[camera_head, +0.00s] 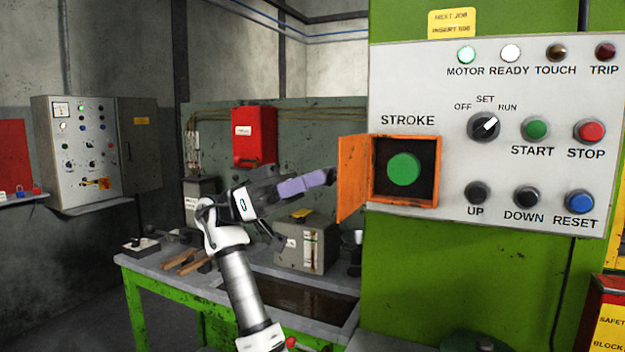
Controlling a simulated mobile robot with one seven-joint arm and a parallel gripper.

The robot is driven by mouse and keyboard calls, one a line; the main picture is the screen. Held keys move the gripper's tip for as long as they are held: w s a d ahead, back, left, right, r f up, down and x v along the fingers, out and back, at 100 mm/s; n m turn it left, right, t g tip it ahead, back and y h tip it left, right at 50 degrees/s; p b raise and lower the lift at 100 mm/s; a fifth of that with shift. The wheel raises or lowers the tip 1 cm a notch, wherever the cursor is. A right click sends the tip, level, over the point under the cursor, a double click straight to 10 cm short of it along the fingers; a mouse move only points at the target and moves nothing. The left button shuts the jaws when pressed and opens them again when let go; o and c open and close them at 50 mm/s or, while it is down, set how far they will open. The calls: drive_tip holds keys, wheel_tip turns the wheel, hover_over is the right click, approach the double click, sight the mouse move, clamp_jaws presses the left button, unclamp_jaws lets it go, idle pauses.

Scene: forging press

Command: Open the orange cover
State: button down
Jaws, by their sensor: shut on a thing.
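The orange cover (351,185) stands swung open to the left of its orange frame (405,204) on the press panel. The large green STROKE button (404,169) inside the dark recess is fully exposed. My gripper (331,176) reaches in from the left, with its purple fingers pointing right. Its dark fingertips are at the free left edge of the cover, shut on it. The exact grip is small and partly hidden by the fingers.
The light grey panel (462,95) carries a selector knob (483,127), lamps and several push buttons right of the cover. Below left, a green-legged workbench (232,296) holds tongs and a grey box (300,248). A red box (254,137) hangs behind my gripper.

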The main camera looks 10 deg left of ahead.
drive_tip(key=shift+f, duration=0.1)
drive_tip(key=c, duration=1.2)
unclamp_jaws()
drive_tip(key=shift+c, duration=0.2)
drive_tip(key=b+v, duration=0.2)
drive_tip(key=v, duration=1.2)
drive_tip(key=shift+s+d, duration=0.1)
